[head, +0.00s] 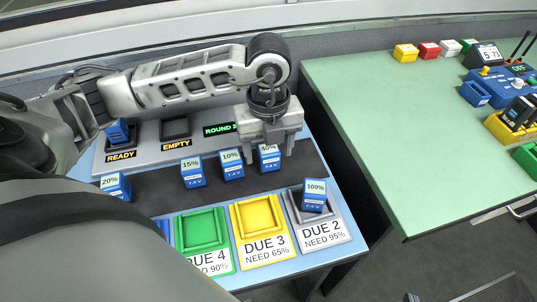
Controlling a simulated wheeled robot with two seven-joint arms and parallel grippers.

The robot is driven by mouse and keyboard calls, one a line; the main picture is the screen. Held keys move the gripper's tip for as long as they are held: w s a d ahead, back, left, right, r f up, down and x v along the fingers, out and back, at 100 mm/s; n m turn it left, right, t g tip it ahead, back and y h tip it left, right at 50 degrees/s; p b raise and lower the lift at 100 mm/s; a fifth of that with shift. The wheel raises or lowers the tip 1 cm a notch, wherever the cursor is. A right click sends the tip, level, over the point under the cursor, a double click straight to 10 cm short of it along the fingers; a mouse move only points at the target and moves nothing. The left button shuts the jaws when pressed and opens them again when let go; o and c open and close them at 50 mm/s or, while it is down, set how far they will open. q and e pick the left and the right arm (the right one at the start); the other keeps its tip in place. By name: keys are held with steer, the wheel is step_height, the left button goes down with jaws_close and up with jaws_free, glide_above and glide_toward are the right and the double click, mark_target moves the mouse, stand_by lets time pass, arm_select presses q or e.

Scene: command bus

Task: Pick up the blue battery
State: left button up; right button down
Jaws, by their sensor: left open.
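Several blue batteries with percent labels are in the head view. The 40% battery (269,162) stands on the dark strip, directly under my left gripper (271,148), whose open fingers hang about its top; the gripper partly covers its label. I cannot tell whether they touch. The 10% battery (232,166), 15% battery (192,173) and 20% battery (115,186) stand along the same strip to the left. The 100% battery (314,195) stands in the grey DUE 2 tray (335,228). Another blue battery (118,132) sits in the READY slot. My right gripper is not in view.
The yellow DUE 3 tray (257,238) and green DUE 4 tray (205,245) look empty. The EMPTY slot (176,130) holds nothing. A green table (385,120) at right carries coloured blocks (405,53) and blue devices. My arm parts cover the lower left.

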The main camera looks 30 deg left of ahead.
arm_select(q)
steer(key=c, duration=1.2)
steer(key=shift+o, duration=0.2)
steer(key=shift+r, duration=0.1)
